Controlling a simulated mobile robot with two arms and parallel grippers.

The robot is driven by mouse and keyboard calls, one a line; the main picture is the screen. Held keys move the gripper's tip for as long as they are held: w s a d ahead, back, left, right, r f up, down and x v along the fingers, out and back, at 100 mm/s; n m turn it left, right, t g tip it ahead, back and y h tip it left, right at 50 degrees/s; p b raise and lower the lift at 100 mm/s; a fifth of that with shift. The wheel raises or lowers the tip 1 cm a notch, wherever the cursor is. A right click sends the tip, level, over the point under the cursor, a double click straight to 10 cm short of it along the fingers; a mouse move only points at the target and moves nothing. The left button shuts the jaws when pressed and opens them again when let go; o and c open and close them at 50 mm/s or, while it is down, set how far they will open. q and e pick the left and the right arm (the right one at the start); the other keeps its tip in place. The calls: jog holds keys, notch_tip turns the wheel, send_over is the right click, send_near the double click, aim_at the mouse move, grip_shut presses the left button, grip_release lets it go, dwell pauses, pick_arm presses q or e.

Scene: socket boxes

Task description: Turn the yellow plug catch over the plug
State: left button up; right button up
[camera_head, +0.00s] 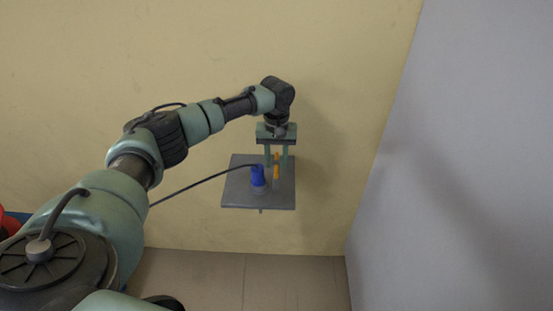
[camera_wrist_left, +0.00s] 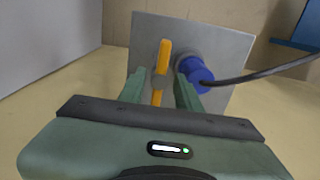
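The yellow plug catch (camera_head: 277,172) is a narrow bar on a grey socket plate (camera_head: 239,196) on the wall. In the left wrist view the catch (camera_wrist_left: 165,52) stands nearly upright, beside the plug and not across it. The blue plug (camera_head: 258,175) sits in a round grey socket just left of the catch; in the wrist view the plug (camera_wrist_left: 194,70) is to its right. My left gripper (camera_head: 276,164) is open in front of the plate. Its fingers (camera_wrist_left: 160,85) are on either side of the catch, with gaps showing. My right gripper is not in view.
A dark cable (camera_head: 198,182) runs from the plug to the left, in front of the yellowish wall (camera_head: 330,60). A grey wall (camera_head: 470,160) stands on the right. A blue edge (camera_wrist_left: 298,43) shows at the right of the wrist view. The tiled floor (camera_head: 240,280) is clear below the plate.

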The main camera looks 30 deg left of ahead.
pick_arm(q)
grip_shut()
jog(key=shift+r+m+p, duration=0.15)
jog(key=shift+m+p, duration=1.25)
jog(key=m+p, duration=0.2)
jog(key=m, duration=0.1)
jog(key=shift+m, duration=0.4)
jog(key=m+p, duration=0.1)
jog(key=m, duration=1)
jog(key=shift+w, duration=0.1)
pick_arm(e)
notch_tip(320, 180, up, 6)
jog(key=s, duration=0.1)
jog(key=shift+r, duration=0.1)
pick_arm(q)
grip_release()
